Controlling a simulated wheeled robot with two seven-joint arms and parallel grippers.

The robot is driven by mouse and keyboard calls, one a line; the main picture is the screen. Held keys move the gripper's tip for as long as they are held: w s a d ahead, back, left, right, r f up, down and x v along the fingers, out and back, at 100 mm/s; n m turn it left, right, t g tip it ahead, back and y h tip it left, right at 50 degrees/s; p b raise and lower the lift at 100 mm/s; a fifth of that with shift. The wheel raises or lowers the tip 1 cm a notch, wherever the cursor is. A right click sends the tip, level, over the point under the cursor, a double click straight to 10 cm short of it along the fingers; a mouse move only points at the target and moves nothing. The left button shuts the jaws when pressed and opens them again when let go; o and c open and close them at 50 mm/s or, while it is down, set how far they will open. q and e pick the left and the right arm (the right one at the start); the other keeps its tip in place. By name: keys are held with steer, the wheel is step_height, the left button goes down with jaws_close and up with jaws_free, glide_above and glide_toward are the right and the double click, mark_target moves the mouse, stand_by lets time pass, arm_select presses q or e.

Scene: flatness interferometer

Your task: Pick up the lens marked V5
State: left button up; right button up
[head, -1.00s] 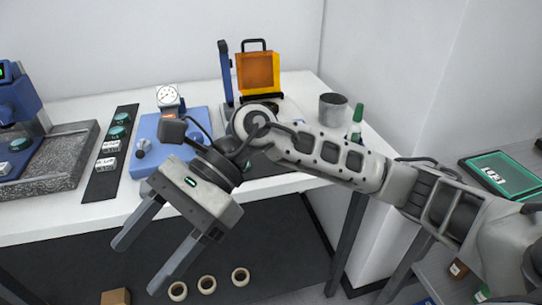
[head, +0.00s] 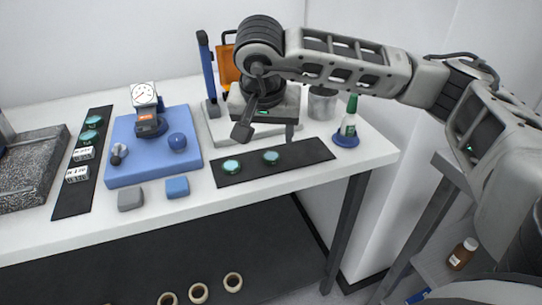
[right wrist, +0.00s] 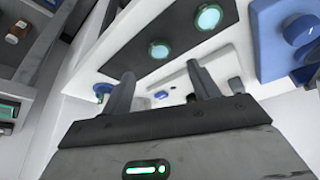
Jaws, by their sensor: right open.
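Two round teal lenses, one on the left (head: 231,166) and one on the right (head: 271,157), lie on a dark mat (head: 300,154) on the white table. Two more teal lenses, a front one (head: 89,137) and a back one (head: 94,121), lie on a dark strip (head: 72,203) at the left. I cannot read V5 on any of them. My right gripper (head: 266,130) is open and empty, near the back of the right mat. The right wrist view also shows the two fingers (right wrist: 160,77) apart, with two lenses (right wrist: 208,17) (right wrist: 159,50) beyond them. My left gripper is out of view.
Grey (head: 131,199) and blue (head: 177,187) blocks lie near the front edge.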

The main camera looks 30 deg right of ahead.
mark_target(271, 156)
steer(key=x, duration=0.7)
steer(key=shift+f+p, duration=0.25)
steer(key=shift+p, duration=0.1)
steer(key=c, duration=1.1)
